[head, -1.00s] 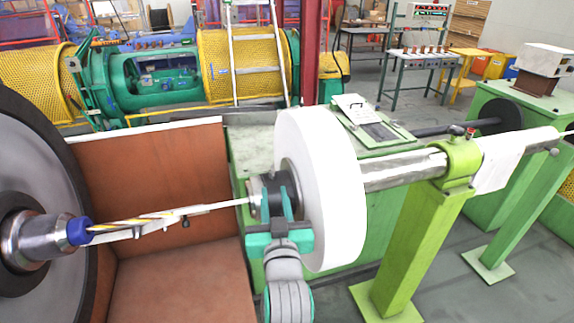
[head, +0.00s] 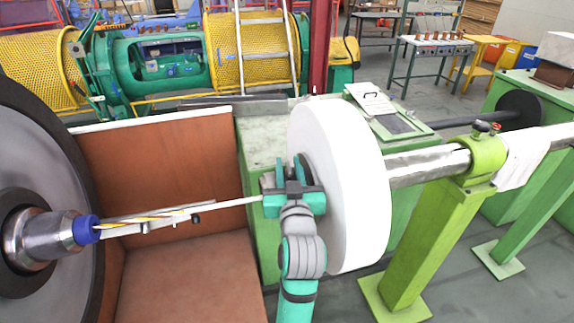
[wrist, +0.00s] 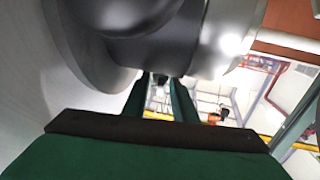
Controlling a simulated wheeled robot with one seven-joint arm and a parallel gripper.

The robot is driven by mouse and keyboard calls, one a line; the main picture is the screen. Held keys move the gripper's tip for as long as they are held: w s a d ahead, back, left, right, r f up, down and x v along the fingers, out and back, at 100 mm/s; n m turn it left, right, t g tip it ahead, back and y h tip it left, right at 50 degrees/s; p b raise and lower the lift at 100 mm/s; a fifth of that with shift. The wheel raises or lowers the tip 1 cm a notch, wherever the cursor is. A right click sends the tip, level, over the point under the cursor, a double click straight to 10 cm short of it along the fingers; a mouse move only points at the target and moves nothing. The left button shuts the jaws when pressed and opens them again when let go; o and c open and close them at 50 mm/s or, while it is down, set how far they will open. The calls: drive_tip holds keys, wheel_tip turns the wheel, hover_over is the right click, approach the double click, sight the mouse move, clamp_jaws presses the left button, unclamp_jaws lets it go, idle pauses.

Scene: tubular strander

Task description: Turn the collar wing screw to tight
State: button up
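My gripper (head: 293,168) is in front of the white disc (head: 340,185), at the hub where the thin rod ends. The hub and collar are mostly hidden behind it in the head view. In the wrist view the grey metal collar (wrist: 160,50) fills the top, with the disc's pale face at the left. My gripper's two dark green fingers (wrist: 160,98) point away below the collar and stand apart, with background showing between them. A small dark piece (wrist: 161,80), perhaps the wing screw, shows between the fingertips; contact cannot be told.
A thin rod (head: 228,206) runs left to a blue-ringed spindle (head: 86,230) on a large dark reel. A brown panelled box (head: 170,170) lies behind it.

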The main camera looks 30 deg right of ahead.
drive_tip(key=shift+c, duration=0.6)
clamp_jaws()
